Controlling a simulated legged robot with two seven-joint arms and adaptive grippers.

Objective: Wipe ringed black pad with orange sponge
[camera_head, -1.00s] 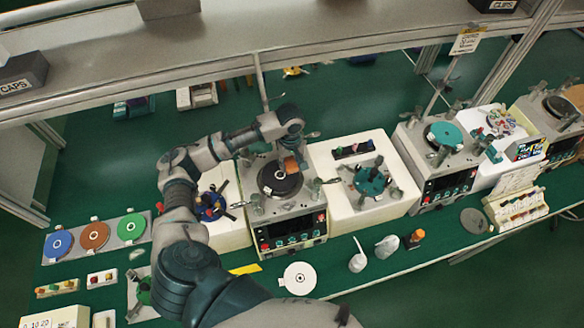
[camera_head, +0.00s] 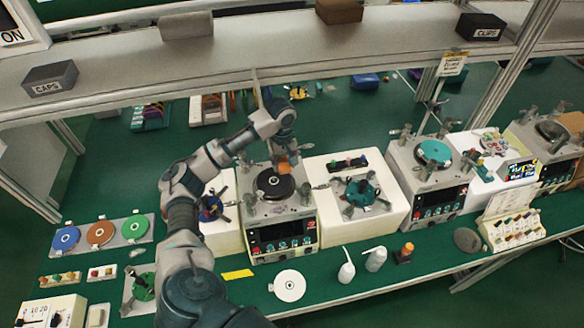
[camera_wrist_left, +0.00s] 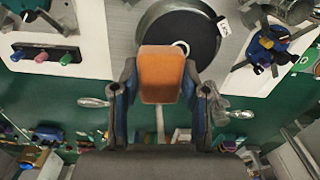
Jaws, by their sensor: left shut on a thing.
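The ringed black pad (camera_head: 275,184) is a black disc with a white ring at its middle, on top of a grey lapping machine with a dark control panel. It also shows in the left wrist view (camera_wrist_left: 203,40). My left gripper (camera_wrist_left: 161,88) is shut on the orange sponge (camera_wrist_left: 162,70), which shows between its fingers. In the head view the sponge (camera_head: 283,165) is at the pad's far edge. The sponge covers part of the pad and ring in the wrist view; I cannot tell if it touches. My right gripper is not in view.
A teal fixture (camera_head: 361,193) on a white block stands right of the machine. A blue-centred fixture (camera_head: 210,207) stands left. White bottles (camera_head: 346,267) and a white disc (camera_head: 290,286) are on the green bench in front. A grey shelf (camera_head: 230,62) runs above, behind.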

